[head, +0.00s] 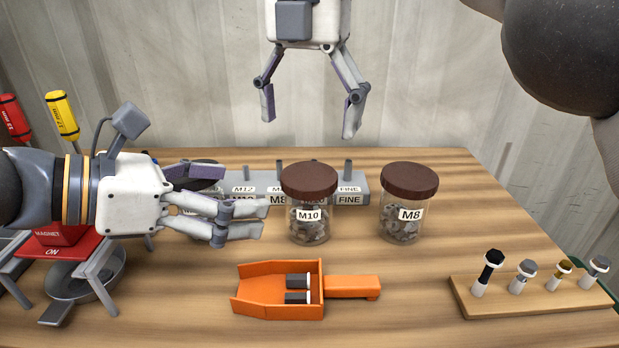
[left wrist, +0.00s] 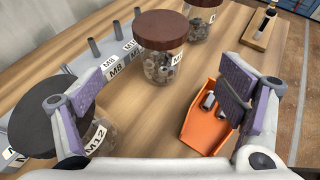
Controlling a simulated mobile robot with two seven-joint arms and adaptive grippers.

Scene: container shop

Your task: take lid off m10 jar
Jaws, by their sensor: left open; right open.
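The M10 jar (head: 309,222) is clear, holds metal nuts and stands upright on the table. Its brown lid (head: 309,180) is on it. The jar also shows at the top middle of the left wrist view (left wrist: 160,66), lid on. My left gripper (head: 238,198) is open and empty, just left of the M10 jar and apart from it, its fingers pointing toward it. My right gripper (head: 310,118) is open and empty, hanging with fingers down above and behind the M10 jar.
The M8 jar (head: 408,220) stands to the right. A dark-lidded M12 jar (left wrist: 97,133) is by my left gripper. An orange scoop (head: 250,304) with bolts lies in front. A grey labelled rack (head: 352,198) is behind. A bolt board (head: 535,300) is at right.

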